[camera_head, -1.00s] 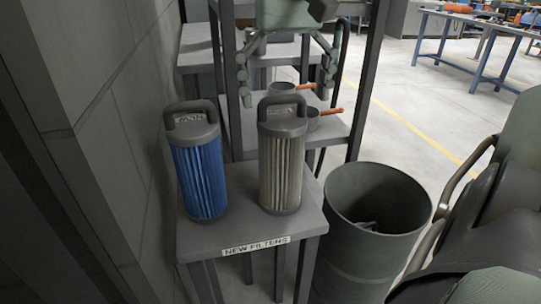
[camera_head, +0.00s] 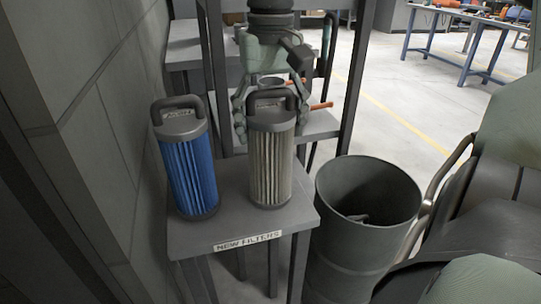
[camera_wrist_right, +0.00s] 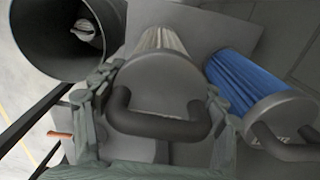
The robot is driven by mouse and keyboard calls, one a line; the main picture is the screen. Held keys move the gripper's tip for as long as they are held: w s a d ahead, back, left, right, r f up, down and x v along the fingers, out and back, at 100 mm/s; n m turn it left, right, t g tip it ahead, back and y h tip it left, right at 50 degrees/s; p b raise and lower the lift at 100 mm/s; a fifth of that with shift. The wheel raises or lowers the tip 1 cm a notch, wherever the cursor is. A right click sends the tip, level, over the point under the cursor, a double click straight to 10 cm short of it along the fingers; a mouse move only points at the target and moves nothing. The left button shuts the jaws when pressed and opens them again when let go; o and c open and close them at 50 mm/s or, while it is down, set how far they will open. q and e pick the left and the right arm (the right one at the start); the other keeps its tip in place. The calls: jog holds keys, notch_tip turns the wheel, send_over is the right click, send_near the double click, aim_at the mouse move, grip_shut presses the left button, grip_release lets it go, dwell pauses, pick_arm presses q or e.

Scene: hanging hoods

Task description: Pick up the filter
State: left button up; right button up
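A grey filter (camera_head: 271,165) with pale pleats and a dark looped handle stands upright on a small table. A blue filter (camera_head: 188,172) of the same shape stands to its left. My right gripper (camera_head: 271,118) is open at the top of the grey filter, its fingers to the left and right of the cap and handle. In the right wrist view my right gripper (camera_wrist_right: 162,92) has its fingers on either side of the grey filter's cap (camera_wrist_right: 158,88). I cannot tell if they touch it. The blue filter (camera_wrist_right: 250,85) is just beyond one finger. My left gripper is not in view.
The small table (camera_head: 235,222) bears a "NEW FILTERS" label. A dark open bin (camera_head: 365,225) stands close to its right. A wall (camera_head: 95,110) runs along the left. A rack frame (camera_head: 352,90) with shelves stands behind. Blue-legged workbenches (camera_head: 465,40) are far back right.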

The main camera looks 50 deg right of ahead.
jog(key=c, duration=0.6)
jog(key=shift+r, duration=0.1)
jog(key=shift+c, duration=0.2)
